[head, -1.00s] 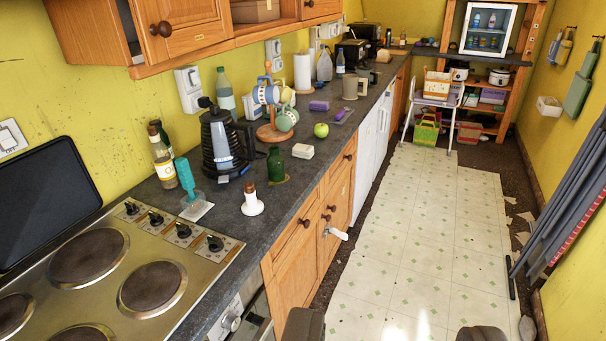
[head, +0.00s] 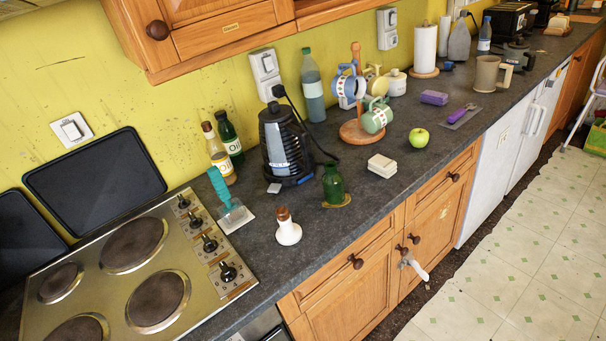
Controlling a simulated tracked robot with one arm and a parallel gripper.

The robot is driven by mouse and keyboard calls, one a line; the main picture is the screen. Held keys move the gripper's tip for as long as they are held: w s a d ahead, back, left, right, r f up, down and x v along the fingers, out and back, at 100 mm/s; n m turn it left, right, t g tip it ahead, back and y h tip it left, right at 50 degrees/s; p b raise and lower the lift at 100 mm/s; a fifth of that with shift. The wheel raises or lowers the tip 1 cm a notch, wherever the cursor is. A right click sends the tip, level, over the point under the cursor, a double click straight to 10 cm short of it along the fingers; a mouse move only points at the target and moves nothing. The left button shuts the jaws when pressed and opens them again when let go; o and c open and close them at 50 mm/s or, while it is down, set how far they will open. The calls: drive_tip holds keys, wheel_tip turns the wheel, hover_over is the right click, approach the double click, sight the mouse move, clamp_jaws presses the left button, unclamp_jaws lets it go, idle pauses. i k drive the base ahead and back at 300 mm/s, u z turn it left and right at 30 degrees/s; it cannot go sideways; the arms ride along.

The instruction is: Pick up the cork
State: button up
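A brown, cork-like stopper (head: 283,214) sits upright at the top of a small white rounded bottle (head: 288,233). The bottle stands on the dark worktop (head: 300,265) near its front edge, right of the hob. No other cork can be made out. The stopper is small, so I cannot tell how deep it sits in the neck. My gripper is not visible in the head view.
A black kettle (head: 284,148) stands farther back. The patterned floor (head: 500,260) is clear at right.

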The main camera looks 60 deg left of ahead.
sight(282, 213)
drive_tip(key=u, duration=0.45)
drive_tip(key=i, duration=0.9)
drive_tip(key=u, duration=0.65)
drive_tip(key=k, duration=0.9)
drive_tip(key=u, duration=0.15)
drive_tip(key=i, duration=0.9)
drive_tip(key=z, duration=0.1)
